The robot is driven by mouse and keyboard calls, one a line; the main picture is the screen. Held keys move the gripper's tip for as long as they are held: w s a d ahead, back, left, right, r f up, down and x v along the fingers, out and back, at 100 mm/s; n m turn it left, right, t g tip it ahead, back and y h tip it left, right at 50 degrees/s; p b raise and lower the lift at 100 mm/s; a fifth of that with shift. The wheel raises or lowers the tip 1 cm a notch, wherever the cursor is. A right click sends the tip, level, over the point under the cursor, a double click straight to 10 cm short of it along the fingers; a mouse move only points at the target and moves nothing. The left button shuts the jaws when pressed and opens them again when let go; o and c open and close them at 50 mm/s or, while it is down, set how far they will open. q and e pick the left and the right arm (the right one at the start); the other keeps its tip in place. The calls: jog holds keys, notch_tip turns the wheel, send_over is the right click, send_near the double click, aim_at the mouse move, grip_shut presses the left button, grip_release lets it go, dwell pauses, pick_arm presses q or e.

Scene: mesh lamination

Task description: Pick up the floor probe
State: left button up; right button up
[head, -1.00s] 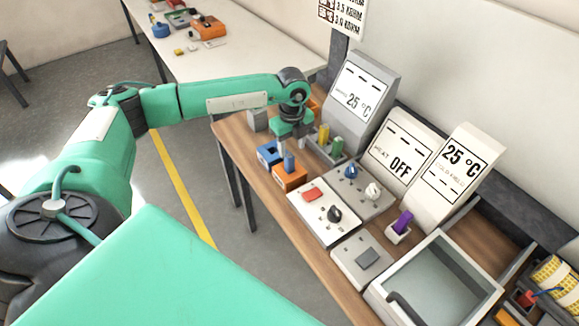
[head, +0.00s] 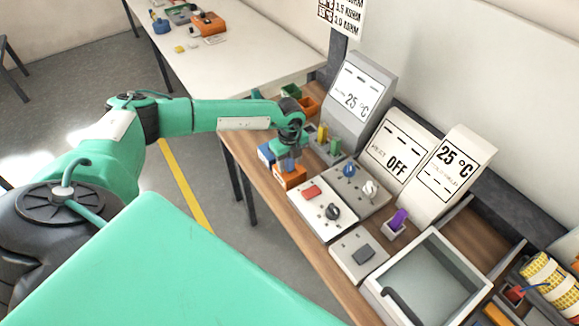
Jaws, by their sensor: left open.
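No readable label shows which item is the floor probe. An orange block (head: 291,180) with a blue upright peg (head: 288,164) stands at the left edge of the wooden bench. A blue block (head: 265,153) is beside it. Yellow (head: 322,132) and green (head: 336,145) pegs stand in a grey holder in front of a display. A purple peg (head: 399,217) stands in a small white holder further right. My left gripper (head: 288,154) is open, pointing down just above the blue peg; whether its fingers surround the peg is unclear. My right gripper is out of view.
Displays (head: 392,145) line the back of the wooden bench. Control panels with knobs (head: 327,210) lie in front, and a clear-lidded box (head: 430,288) stands at the right. Orange and green bins (head: 308,105) are behind my left gripper. A white table (head: 225,66) is further back.

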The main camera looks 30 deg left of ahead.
pick_arm(q)
grip_shut()
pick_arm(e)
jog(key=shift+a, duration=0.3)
pick_arm(q)
jog(key=shift+r, duration=0.1)
